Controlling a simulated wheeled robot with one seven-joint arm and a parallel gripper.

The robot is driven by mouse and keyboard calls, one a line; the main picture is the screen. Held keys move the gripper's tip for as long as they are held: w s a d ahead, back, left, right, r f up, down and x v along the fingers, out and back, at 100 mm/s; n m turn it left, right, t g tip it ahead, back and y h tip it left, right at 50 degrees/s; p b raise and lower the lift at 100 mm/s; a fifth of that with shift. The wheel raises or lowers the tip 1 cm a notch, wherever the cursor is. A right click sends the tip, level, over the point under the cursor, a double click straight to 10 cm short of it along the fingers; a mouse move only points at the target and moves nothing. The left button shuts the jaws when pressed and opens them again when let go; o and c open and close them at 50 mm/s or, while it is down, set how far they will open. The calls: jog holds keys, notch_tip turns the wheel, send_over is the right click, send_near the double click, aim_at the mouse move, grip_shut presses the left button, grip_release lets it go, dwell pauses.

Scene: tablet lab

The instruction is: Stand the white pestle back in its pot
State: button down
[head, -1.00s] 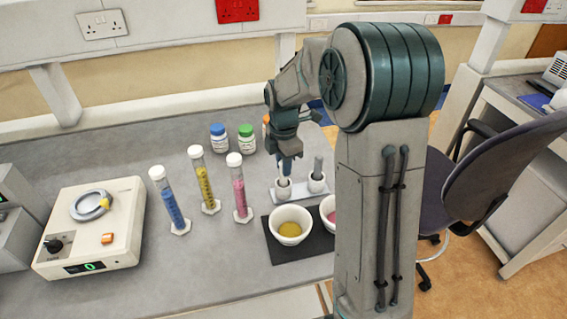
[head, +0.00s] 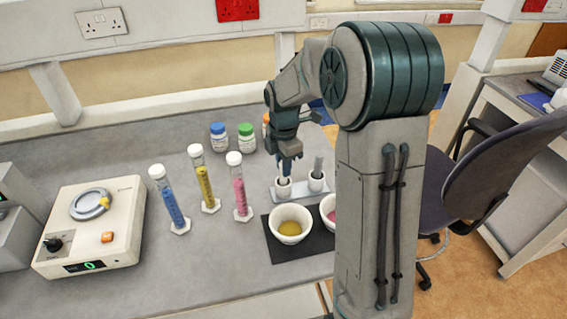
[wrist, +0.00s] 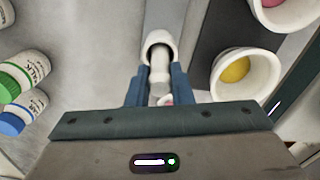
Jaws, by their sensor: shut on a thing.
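The white pestle (wrist: 158,75) is between the blue fingers of my gripper (wrist: 158,90) in the wrist view. My gripper is shut on it. The pestle's far end reaches into the mouth of a white pot (wrist: 159,40). How deep it sits is hidden. In the head view my gripper (head: 289,168) is directly above this pot (head: 284,190), the left of two on a pale stand (head: 301,195). The fingers mostly hide the pestle there.
The right pot (head: 316,183) holds a grey pestle (head: 318,165). A mortar with yellow powder (head: 290,224) is on a dark mat (head: 290,254) in front. Several cylinders, including a pink one (head: 239,185), stand left. Blue-capped (head: 218,139) and green-capped (head: 246,140) bottles stand behind.

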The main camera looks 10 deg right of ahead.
jog(key=c, duration=1.2)
grip_release()
notch_tip(320, 180, up, 14)
jog(key=b, duration=0.1)
jog(key=s+f+m+t, duration=0.1)
jog(key=s+f+m, duration=0.1)
jog(key=s+m, duration=0.8)
jog(key=s+f+m+t, duration=0.2)
jog(key=s+f+m, duration=0.1)
jog(key=s+m, duration=0.7)
jog(key=s, duration=0.3)
jog(key=shift+f+m, duration=0.15)
jog(key=shift+m, duration=0.25)
